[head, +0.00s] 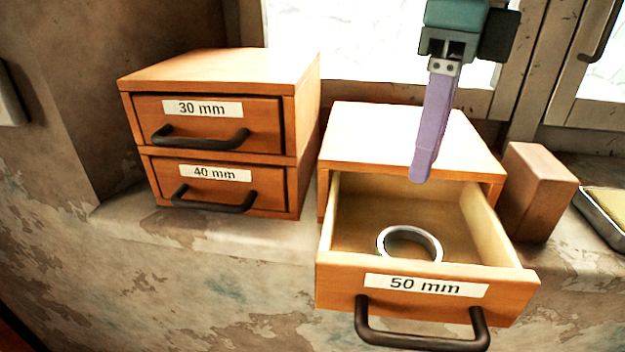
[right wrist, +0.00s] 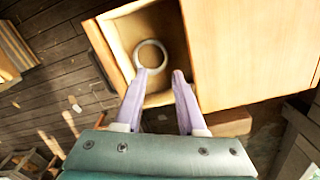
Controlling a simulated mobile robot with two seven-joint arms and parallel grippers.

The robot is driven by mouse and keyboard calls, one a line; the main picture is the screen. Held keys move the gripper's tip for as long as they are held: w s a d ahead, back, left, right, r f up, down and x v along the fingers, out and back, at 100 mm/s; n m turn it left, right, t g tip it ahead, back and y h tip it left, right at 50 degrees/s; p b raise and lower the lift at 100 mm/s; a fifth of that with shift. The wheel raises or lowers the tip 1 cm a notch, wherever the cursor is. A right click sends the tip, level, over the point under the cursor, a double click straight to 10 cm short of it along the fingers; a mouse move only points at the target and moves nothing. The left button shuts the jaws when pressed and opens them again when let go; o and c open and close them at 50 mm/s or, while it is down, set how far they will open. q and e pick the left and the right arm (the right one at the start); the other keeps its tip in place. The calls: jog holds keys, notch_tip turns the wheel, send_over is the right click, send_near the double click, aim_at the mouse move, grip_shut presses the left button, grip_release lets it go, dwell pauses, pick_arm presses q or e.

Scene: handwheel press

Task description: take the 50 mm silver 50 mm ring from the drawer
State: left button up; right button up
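The silver ring (head: 410,236) lies flat inside the open drawer labelled "50 mm" (head: 426,287), near its front. In the right wrist view the ring (right wrist: 151,54) shows beyond my fingertips, inside the drawer. My right gripper (head: 424,172) hangs above the drawer's back part, in front of the cabinet top. In the right wrist view its two lilac fingers (right wrist: 156,73) are apart with nothing between them. The ring is not touched, as far as I can tell. My left gripper is in neither view.
A closed two-drawer cabinet (head: 217,68) labelled "30 mm" and "40 mm" stands at left. A brown block (head: 538,192) stands just right of the 50 mm cabinet (head: 350,125). A metal tray (head: 602,215) is at the right edge. A window is behind.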

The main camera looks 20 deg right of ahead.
jog(key=p, duration=0.2)
send_over(417, 229)
jog(key=f, duration=0.4)
jog(key=shift+s+a+f, duration=0.15)
jog(key=shift+a+f, duration=0.1)
jog(key=shift+f, duration=0.1)
jog(key=f, duration=0.1)
jog(key=f+p, duration=0.1)
jog(key=f, duration=0.1)
jog(key=f+p, duration=0.1)
jog(key=shift+d+f, duration=0.25)
jog(key=shift+f, duration=0.3)
grip_shut()
